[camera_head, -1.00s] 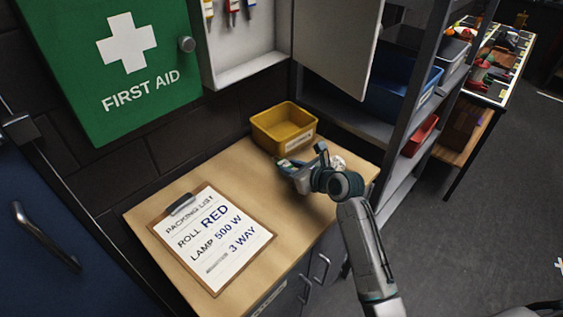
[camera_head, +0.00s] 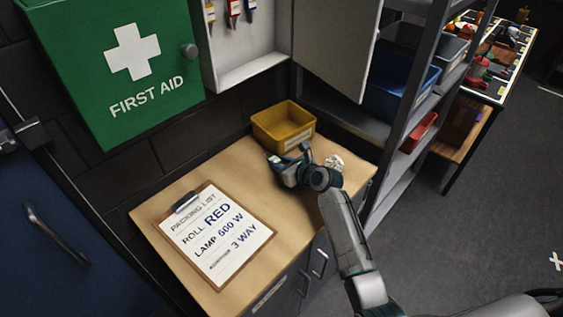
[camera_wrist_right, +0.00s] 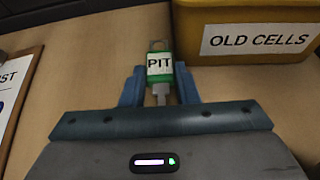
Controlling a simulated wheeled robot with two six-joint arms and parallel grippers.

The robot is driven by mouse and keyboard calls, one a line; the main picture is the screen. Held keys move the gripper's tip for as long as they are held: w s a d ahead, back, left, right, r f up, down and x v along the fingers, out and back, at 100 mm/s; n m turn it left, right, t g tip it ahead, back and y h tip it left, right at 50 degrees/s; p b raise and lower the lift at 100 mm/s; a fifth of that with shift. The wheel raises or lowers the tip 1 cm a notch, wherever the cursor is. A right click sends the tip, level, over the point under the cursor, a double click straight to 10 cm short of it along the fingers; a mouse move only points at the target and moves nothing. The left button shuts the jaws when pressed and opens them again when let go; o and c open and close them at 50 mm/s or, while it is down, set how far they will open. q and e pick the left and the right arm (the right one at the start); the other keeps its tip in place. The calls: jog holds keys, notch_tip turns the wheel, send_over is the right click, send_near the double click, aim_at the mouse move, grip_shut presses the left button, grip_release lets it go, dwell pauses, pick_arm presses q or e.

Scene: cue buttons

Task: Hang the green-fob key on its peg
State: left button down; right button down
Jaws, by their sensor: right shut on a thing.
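The key with the green fob (camera_wrist_right: 160,67) stands out in the right wrist view between the fingers of my right gripper (camera_wrist_right: 160,88); its white label reads PIT. The gripper is shut on it, just above or at the wooden worktop. In the head view my right gripper (camera_head: 276,160) is in front of the yellow bin, and the key is too small or hidden to make out. The open white key cabinet (camera_head: 252,70) is above on the wall, with several other keys (camera_head: 233,10) hanging inside; its upper part is cut off. My left gripper is out of view.
A yellow bin (camera_head: 284,127), labelled OLD CELLS, stands behind the gripper. A clipboard (camera_head: 216,236) lies on the worktop (camera_head: 262,195). The cabinet door (camera_head: 335,50) hangs open on the right, near a grey shelf unit with bins. A green first aid box (camera_head: 110,70) is left.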

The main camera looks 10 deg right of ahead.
jog(key=shift+f, duration=0.1)
jog(key=shift+f, duration=0.15)
jog(key=c, duration=1.1)
grip_release()
jog(key=shift+f+b, duration=0.25)
jog(key=shift+b, duration=0.85)
jog(key=b+v, duration=0.1)
jog(key=v, duration=0.9)
jog(key=shift+w+d+b, duration=0.15)
jog(key=shift+w+b, duration=0.05)
jog(key=shift+b, duration=0.15)
jog(key=shift+s+d+r, duration=0.2)
jog(key=shift+s+r, duration=0.15)
jog(key=shift+s, duration=0.15)
